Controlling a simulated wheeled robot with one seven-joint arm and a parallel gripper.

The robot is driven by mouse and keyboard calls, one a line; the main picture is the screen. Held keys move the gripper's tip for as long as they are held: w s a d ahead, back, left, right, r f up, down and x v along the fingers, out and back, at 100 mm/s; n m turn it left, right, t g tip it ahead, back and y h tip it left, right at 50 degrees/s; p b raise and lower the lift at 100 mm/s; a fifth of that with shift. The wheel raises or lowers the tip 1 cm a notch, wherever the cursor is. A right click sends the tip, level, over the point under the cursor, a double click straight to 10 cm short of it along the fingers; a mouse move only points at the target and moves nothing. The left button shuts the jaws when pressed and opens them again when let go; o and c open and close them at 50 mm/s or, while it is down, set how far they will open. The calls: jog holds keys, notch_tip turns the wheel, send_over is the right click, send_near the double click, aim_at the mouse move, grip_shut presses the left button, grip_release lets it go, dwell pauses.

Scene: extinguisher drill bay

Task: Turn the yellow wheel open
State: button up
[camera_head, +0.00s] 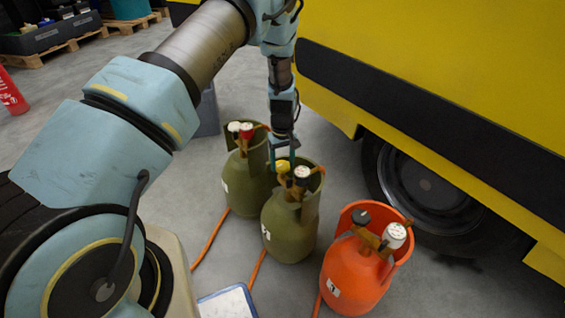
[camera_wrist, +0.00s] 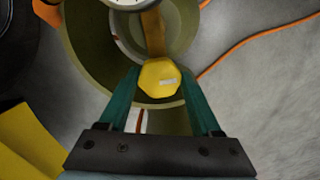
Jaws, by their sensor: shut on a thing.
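The yellow wheel (camera_wrist: 159,78) sits on the valve of the middle gas bottle, an olive green one (camera_head: 288,228). It also shows in the head view (camera_head: 282,166), just under my fingers. My gripper (camera_wrist: 160,80) is shut on the yellow wheel, with one teal finger on each side of it. In the head view my gripper (camera_head: 285,160) comes down from above. A round white gauge (camera_wrist: 130,3) sits on the same valve, at the top edge of the wrist view. The wheel's turn position cannot be told.
A second olive bottle (camera_head: 246,185) with a red wheel (camera_head: 247,131) stands behind left. An orange bottle (camera_head: 352,275) with a black wheel (camera_head: 361,216) stands front right. Orange hoses (camera_head: 211,240) lie on the floor. A yellow vehicle (camera_head: 430,60) with a tyre (camera_head: 385,185) bounds the right.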

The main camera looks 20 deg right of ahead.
aim_at(282, 165)
jog(key=o, duration=1.4)
jog(key=shift+r, duration=0.1)
notch_tip(282, 165, up, 11)
jog(key=shift+f, duration=0.2)
